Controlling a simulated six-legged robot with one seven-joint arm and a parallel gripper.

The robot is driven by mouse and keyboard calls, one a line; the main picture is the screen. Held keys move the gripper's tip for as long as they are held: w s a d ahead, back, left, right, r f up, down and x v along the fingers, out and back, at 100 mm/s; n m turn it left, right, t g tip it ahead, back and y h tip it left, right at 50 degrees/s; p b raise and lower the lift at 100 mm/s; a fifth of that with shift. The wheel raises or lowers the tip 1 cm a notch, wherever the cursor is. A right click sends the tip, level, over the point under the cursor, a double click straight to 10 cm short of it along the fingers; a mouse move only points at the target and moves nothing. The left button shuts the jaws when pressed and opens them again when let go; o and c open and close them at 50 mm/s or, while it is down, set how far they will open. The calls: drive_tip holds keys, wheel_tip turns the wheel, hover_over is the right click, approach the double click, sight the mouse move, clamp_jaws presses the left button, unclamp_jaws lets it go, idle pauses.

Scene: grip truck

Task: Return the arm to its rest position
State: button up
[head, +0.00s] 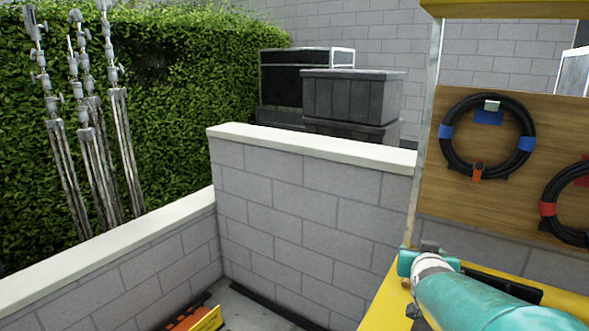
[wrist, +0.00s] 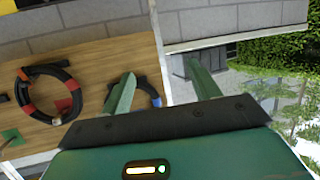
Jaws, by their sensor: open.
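My gripper (wrist: 161,72) shows in the wrist view with its two green fingers spread wide and nothing between them. Behind the fingers are a wooden board (wrist: 90,62) and a pale post. My teal arm runs in from the lower right of the head view, in front of the yellow edge (head: 385,300). I cannot make out the fingers in the head view. No object is held.
A black cable coil with blue tape (head: 455,158) and one with red tape (head: 548,209) hang on the wooden board (head: 430,205), close to my arm. A low block wall (head: 300,200), dark cases (head: 350,95), metal stands (head: 125,140) and a hedge (head: 190,90) lie left and beyond.

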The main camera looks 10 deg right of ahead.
drive_tip(key=s+a+f+n+g+y, duration=0.1)
drive_tip(key=s+a+n+g+y, duration=0.3)
drive_tip(key=a, duration=1.1)
drive_tip(key=s+a+f+g+y, duration=0.1)
drive_tip(key=s+a, duration=0.3)
drive_tip(key=s, duration=0.3)
drive_tip(key=s+a+f+n+g+y, duration=0.1)
drive_tip(key=s+a+f+y, duration=0.1)
drive_tip(key=s+a, duration=0.2)
drive_tip(key=s, duration=0.3)
drive_tip(key=shift+s+a+n+g, duration=0.3)
drive_tip(key=shift+s+a, duration=0.05)
drive_tip(key=shift+s, duration=0.05)
drive_tip(key=shift+f, duration=0.1)
